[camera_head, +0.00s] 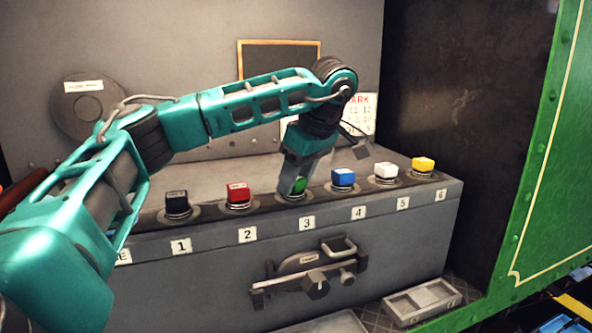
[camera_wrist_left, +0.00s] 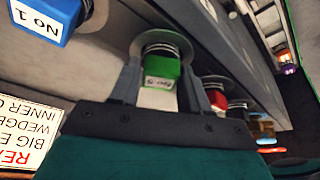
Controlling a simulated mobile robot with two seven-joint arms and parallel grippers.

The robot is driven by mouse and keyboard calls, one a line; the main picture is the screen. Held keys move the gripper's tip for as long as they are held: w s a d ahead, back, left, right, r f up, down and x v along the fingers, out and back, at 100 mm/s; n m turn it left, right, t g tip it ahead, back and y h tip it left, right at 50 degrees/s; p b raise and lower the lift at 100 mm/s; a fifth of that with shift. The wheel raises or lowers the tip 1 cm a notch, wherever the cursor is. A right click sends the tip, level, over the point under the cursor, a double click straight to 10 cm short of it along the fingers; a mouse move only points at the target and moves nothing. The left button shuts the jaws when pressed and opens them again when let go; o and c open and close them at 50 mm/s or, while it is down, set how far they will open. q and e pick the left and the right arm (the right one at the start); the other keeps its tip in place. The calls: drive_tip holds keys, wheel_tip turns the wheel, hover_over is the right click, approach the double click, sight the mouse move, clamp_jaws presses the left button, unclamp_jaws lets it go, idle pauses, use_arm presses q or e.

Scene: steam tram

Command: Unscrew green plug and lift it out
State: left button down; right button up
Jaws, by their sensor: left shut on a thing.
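The green plug (camera_head: 299,185) stands in the third socket of the grey console, behind the label 3. My left gripper (camera_head: 296,182) comes down from above and is shut on the green plug. In the left wrist view the green plug (camera_wrist_left: 163,72) sits between the two fingers of the gripper (camera_wrist_left: 163,90), with its threaded neck at the round collar (camera_wrist_left: 165,48). The finger hides part of the plug in the head view. My right gripper is not in view.
Black (camera_head: 177,203), red (camera_head: 238,194), blue (camera_head: 343,179), white (camera_head: 386,172) and yellow (camera_head: 423,164) plugs stand in the same row, close on both sides. A divided grey tray (camera_head: 422,302) lies on the floor at the lower right. A green panel (camera_head: 530,200) stands at the right.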

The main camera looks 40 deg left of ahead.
use_arm(q)
drive_tip(key=shift+n+g, duration=0.4)
drive_tip(key=shift+n, duration=0.6)
drive_tip(key=n, duration=0.2)
drive_tip(key=n+g, duration=0.1)
drive_tip(key=n, duration=0.1)
drive_tip(key=shift+w+g+h, duration=0.15)
drive_tip(key=shift+g+h, duration=0.15)
drive_tip(key=shift+h, duration=0.1)
drive_tip(key=shift+a+n, duration=0.1)
drive_tip(key=shift+n, duration=0.5)
drive_tip(key=shift+r, duration=0.15)
drive_tip(key=shift+r, duration=3.65)
